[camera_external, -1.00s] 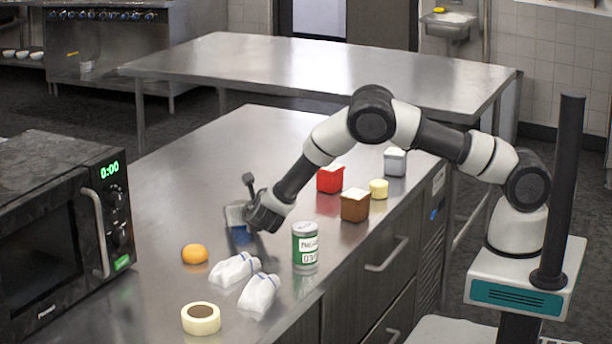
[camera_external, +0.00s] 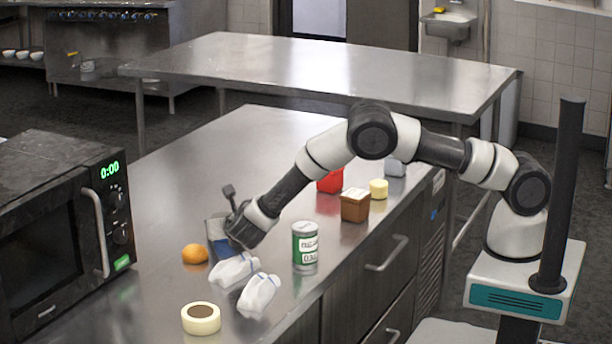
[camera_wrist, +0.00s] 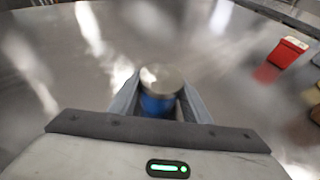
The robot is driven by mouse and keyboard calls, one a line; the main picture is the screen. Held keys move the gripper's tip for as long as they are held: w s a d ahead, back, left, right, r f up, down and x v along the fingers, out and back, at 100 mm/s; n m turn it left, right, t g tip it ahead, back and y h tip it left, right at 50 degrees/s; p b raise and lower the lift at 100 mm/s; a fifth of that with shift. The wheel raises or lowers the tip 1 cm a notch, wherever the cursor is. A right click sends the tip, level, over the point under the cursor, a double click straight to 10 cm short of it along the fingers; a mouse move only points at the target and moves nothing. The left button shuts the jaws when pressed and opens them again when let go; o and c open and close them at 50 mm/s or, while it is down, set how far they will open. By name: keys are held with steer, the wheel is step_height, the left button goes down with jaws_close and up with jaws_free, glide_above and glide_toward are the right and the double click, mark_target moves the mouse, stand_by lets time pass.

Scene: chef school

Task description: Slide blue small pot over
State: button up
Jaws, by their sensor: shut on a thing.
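The small blue pot (camera_wrist: 158,103) shows in the wrist view between the two grey fingers, with a round silvery top. My gripper (camera_wrist: 160,105) is shut on it, one finger against each side. In the external view my gripper (camera_external: 221,242) is low over the steel counter, between the orange and the green-and-white can. There the pot is mostly hidden by the gripper, and only a bit of blue shows low at the fingers. I cannot tell whether the pot touches the counter.
An orange (camera_external: 194,254) sits just left of my gripper. Two white bottles (camera_external: 234,270) lie close in front, and a green-and-white can (camera_external: 305,247) stands to the right. A microwave (camera_external: 60,235) is at the left.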

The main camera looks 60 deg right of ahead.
steer(key=o, duration=1.2)
steer(key=v, duration=1.7)
steer(key=shift+s+a+r, duration=0.1)
steer(key=shift+a+r, duration=0.05)
steer(key=s+d+r+m+g+y+p, duration=0.2)
steer(key=s+d+r+m+g, duration=0.1)
steer(key=s+d+r+m, duration=0.5)
steer(key=s+d+r+m+g+y+p, duration=0.1)
steer(key=s+d+r+m+g+p, duration=0.2)
steer(key=s+d+r+m, duration=0.5)
steer(key=s+d+r+m+y+p, duration=0.1)
steer(key=s+r+m+y, duration=0.2)
steer(key=s, duration=0.6)
steer(key=s+d+r+m+t+y+p, duration=0.1)
steer(key=s+d+r+m+y+p, duration=0.1)
steer(key=s+r+m, duration=0.6)
steer(key=shift+s+d+r+t+y+p, duration=0.15)
steer(key=shift+s+d+t+y+p, duration=0.15)
steer(key=shift+s+y, duration=0.3)
